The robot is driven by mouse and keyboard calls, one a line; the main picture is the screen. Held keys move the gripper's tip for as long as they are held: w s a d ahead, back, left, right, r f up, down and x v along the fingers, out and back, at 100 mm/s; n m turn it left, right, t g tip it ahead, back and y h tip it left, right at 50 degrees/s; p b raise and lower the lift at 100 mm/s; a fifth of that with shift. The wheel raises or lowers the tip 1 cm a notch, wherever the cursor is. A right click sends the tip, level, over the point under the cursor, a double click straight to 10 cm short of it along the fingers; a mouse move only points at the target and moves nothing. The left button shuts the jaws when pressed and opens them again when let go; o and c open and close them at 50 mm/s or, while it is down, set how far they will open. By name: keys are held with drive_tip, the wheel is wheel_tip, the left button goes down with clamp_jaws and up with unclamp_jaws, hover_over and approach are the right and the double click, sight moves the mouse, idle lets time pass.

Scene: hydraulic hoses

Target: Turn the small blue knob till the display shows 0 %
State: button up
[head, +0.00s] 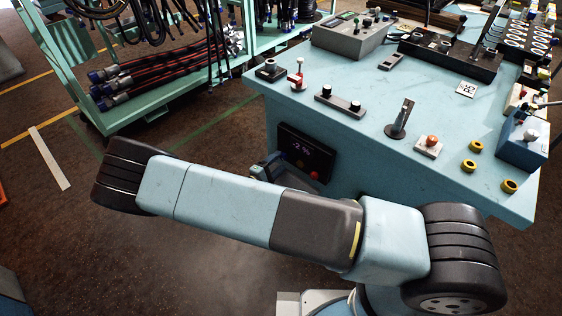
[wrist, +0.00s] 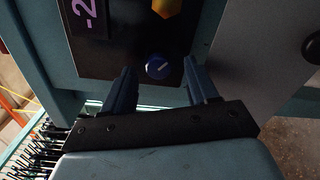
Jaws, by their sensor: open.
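The small blue knob (wrist: 158,66) has a pale pointer line and sits on a black panel (wrist: 110,62) in the wrist view. My gripper (wrist: 160,73) is open, with one dark finger on either side of the knob and a gap to each. I cannot tell how deep the fingertips reach along the knob. The display (head: 301,149) on the front of the blue bench reads about -2 % in the head view. Its start, "-2", also shows sideways at the wrist view's top edge. In the head view the blue knob is hidden behind my gripper and arm.
A red button (head: 314,175) sits below the display. A yellow-orange part (wrist: 167,6) is near the knob in the wrist view. The blue bench top (head: 340,130) carries several controls. A hose rack (head: 150,95) stands at the left, with open floor before it.

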drive_tip(key=v, duration=1.1)
drive_tip(key=shift+s+a, duration=0.2)
drive_tip(key=shift+s, duration=0.1)
